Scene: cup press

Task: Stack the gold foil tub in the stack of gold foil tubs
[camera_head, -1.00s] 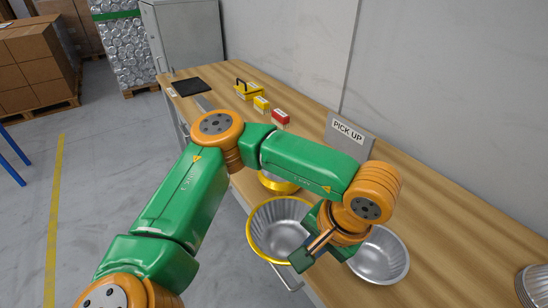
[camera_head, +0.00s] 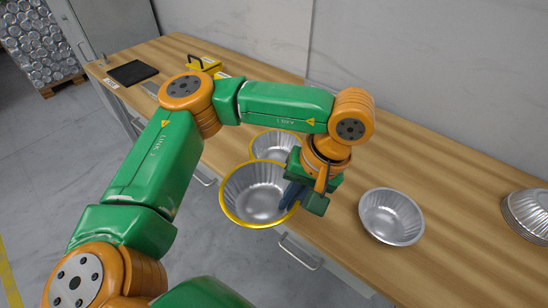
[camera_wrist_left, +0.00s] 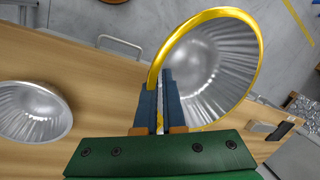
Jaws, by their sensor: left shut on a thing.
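The gold foil tub (camera_head: 235,201), silver inside with a gold rim, hangs in the air at the counter's front edge. My left gripper (camera_head: 291,195) is shut on its right wall. In the left wrist view the fingers (camera_wrist_left: 160,85) pinch the rim of the tilted tub (camera_wrist_left: 222,62). Another gold-rimmed tub (camera_head: 277,145), seemingly the gold stack, stands on the counter just behind the held tub. The held tub and my gripper partly cover it, so I cannot tell how many are nested. My right gripper is not in view.
A single silver tub (camera_head: 391,217) stands on the wooden counter to the right of my gripper. A stack of silver tubs (camera_head: 528,214) stands at the far right. A black pad (camera_head: 132,73) and a yellow item (camera_head: 204,64) lie at the far left. The wall bounds the back.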

